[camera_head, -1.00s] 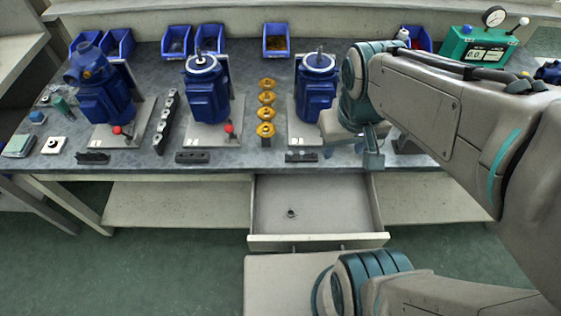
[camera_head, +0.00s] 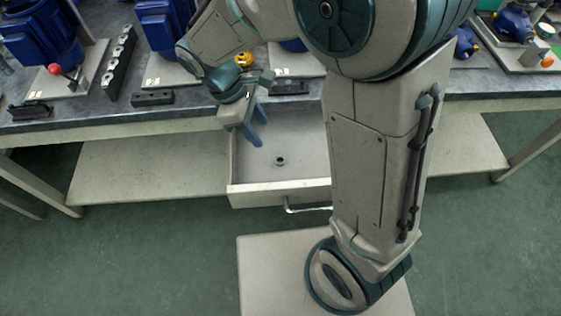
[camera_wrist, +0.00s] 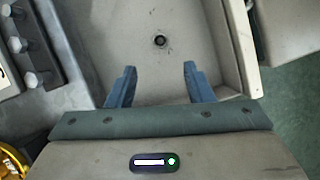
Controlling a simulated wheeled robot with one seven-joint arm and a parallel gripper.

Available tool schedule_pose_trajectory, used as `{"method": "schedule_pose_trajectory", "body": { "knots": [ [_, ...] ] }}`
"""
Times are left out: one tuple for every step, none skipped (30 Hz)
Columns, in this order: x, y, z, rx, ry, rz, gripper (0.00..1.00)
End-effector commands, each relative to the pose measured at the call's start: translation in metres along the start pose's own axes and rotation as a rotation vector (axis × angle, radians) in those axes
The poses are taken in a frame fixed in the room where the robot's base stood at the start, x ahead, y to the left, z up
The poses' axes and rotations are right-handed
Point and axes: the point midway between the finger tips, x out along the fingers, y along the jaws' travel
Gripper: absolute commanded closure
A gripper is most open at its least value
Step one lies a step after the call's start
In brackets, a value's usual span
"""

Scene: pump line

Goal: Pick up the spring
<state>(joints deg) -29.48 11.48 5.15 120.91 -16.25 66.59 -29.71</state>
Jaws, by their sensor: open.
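The spring (camera_head: 280,160) is a small dark ring-like piece lying on the floor of the open drawer (camera_head: 243,190). In the wrist view the spring (camera_wrist: 160,40) lies ahead of the fingertips, roughly midway between them in the picture. My gripper (camera_head: 257,128) hangs over the back left part of the drawer, above and apart from the spring. In the wrist view its two blue fingers (camera_wrist: 158,70) are spread with nothing between them.
The workbench edge (camera_head: 140,123) runs just behind the drawer. Black blocks (camera_head: 152,97) and blue pumps (camera_head: 168,25) stand on the bench. The drawer walls surround the spring, with bare floor around it. The drawer handle (camera_head: 305,209) juts out in front.

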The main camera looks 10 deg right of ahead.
Motion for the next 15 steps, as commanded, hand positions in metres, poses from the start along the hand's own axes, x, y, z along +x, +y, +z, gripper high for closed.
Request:
{"method": "schedule_pose_trajectory", "body": {
  "knots": [
    [0.015, -0.001, -0.001, 0.001, -0.003, -0.003, 0.53],
    [0.021, 0.0, -0.001, 0.002, -0.003, -0.003, 0.53],
    [0.029, 0.0, -0.001, 0.003, -0.002, -0.003, 0.53],
    [0.035, -0.001, 0.0, 0.003, -0.002, -0.004, 0.53],
    [0.04, 0.0, 0.0, 0.003, -0.001, -0.004, 0.53],
    [0.046, 0.0, 0.0, 0.003, -0.001, -0.004, 0.53],
    [0.05, 0.0, 0.0, 0.003, -0.001, -0.003, 0.53],
    [0.054, 0.0, 0.0, 0.003, -0.001, -0.003, 0.53],
    [0.057, 0.0, 0.0, 0.004, -0.001, -0.002, 0.53],
    [0.059, 0.0, 0.0, 0.004, 0.0, -0.002, 0.53],
    [0.06, 0.0, 0.0, 0.004, 0.001, -0.001, 0.53],
    [0.061, 0.0, 0.0, 0.004, 0.001, -0.001, 0.53],
    [0.063, 0.0, 0.0, 0.004, 0.001, -0.001, 0.53],
    [0.064, 0.0, 0.0, 0.004, 0.001, -0.001, 0.53],
    [0.067, 0.0, 0.0, 0.005, 0.001, -0.001, 0.53]
  ]
}}
